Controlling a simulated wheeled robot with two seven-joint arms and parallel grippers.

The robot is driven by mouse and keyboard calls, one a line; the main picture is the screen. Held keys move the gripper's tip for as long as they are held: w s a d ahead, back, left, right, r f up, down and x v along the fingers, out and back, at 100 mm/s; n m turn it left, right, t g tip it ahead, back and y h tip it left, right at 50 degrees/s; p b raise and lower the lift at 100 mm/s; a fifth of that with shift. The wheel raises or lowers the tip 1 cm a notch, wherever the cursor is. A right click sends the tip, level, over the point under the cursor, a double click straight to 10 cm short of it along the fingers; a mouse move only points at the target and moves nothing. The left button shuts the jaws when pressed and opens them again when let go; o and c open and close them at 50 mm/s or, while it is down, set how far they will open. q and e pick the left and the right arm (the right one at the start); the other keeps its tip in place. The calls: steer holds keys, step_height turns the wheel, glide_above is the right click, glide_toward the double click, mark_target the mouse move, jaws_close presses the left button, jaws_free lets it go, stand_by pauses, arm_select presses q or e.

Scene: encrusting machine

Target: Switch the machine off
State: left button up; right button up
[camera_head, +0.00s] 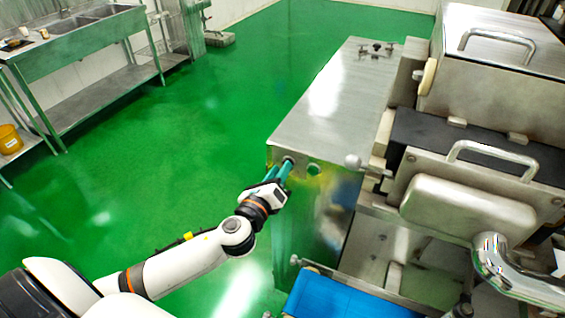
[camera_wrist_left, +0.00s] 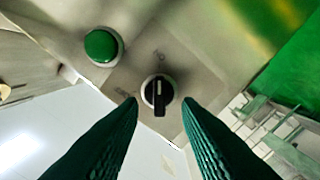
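The machine (camera_head: 335,100) is a steel cabinet with a metal head unit on its right. In the left wrist view, a black rotary switch (camera_wrist_left: 158,91) with a white line sits on a steel panel. A round green button (camera_wrist_left: 103,46) is up and left of it. The button also shows faintly on the cabinet's front in the head view (camera_head: 314,169). My left gripper (camera_wrist_left: 161,104) is open, its teal fingers on either side of the switch with visible gaps. In the head view the left gripper (camera_head: 283,172) is at the cabinet's front corner. My right gripper is out of view.
A blue conveyor belt (camera_head: 340,298) lies at the bottom, right of my left arm. A steel sink table (camera_head: 75,40) stands at the upper left, with a yellow container (camera_head: 9,139) on its lower shelf. The green floor (camera_head: 200,110) between is clear.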

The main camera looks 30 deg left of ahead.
arm_select(q)
steer(key=shift+w, duration=0.95)
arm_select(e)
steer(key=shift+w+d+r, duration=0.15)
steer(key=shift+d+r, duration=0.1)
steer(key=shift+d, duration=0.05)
arm_select(q)
jaws_close()
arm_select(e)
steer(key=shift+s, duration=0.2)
arm_select(q)
steer(key=shift+n, duration=0.4)
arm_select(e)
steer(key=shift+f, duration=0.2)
arm_select(q)
steer(key=n, duration=1.1)
steer(key=f+n, duration=0.1)
steer(key=n, duration=0.5)
steer(key=shift+a+b, duration=0.1)
steer(key=shift+b, duration=0.3)
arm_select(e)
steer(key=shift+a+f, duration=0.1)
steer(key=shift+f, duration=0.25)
